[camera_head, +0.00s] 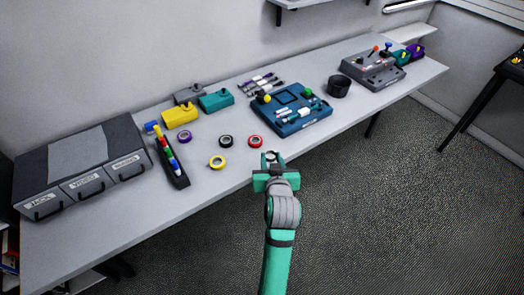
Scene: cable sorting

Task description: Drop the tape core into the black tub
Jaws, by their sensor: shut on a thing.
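My gripper (271,162) is at the table's front edge, right of the tape rolls. It is shut on a small pale, round thing (271,156), which looks like the tape core, though the fingers hide part of it. The black tub (338,88) stands upright farther back and to the right, between the blue panel box and the grey control box. My gripper is apart from the tub. The inside of the tub is too dark to make out.
The blue panel box (291,122) lies between my gripper and the tub's left side. Tape rolls in red (255,141), black (226,141), yellow (217,162) and purple (184,137) lie to the left. The grey control box (367,72) stands behind the tub. Table in front of the tub is clear.

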